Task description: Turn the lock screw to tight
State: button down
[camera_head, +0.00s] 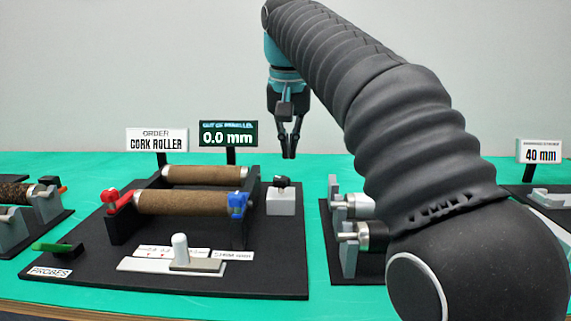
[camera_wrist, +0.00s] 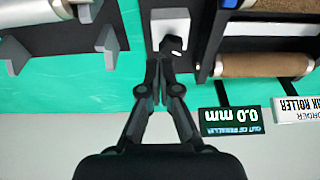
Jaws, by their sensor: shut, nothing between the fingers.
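A small black knob (camera_head: 281,181) sits on top of a light grey block (camera_head: 281,203), at the right of the black conveyor base; it looks like the lock screw, though no label on it can be read. The knob also shows in the wrist view (camera_wrist: 171,45), just beyond my fingertips, on the pale block (camera_wrist: 171,22). My gripper (camera_head: 290,152) points down above the block, shut and empty, with a gap between fingertips and knob. In the wrist view my fingertips (camera_wrist: 160,68) are together. Whether the screw is tight cannot be told.
The conveyor has two brown rollers (camera_head: 195,202), a red end piece (camera_head: 118,200) and a blue one (camera_head: 238,204). A display (camera_head: 228,134) reads 0.0 mm, beside a "CORK ROLLER" sign (camera_head: 157,142). A slider (camera_head: 181,252) stands in front. Another fixture (camera_head: 350,232) lies right.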

jog(key=shift+a+f+b, duration=0.15)
jog(key=shift+f+b, duration=2.2)
jog(key=shift+f, duration=1.1)
jog(key=shift+s+a+r+p, duration=0.1)
jog(key=shift+a+p, duration=0.8)
jog(key=shift+p, duration=0.7)
jog(key=shift+w+a+p, duration=0.2)
jog(key=shift+a+p, duration=0.25)
jog(key=shift+p, duration=0.3)
jog(key=shift+s, duration=0.1)
jog(key=shift+s+a, duration=0.15)
jog(key=shift+s, duration=0.1)
jog(key=shift+w+v, duration=0.25)
jog(key=shift+v, duration=0.7)
jog(key=shift+w+v, duration=0.2)
jog(key=shift+v, duration=0.75)
jog(key=shift+w+v, duration=0.25)
jog(key=shift+v, duration=0.7)
jog(key=shift+r, duration=0.2)
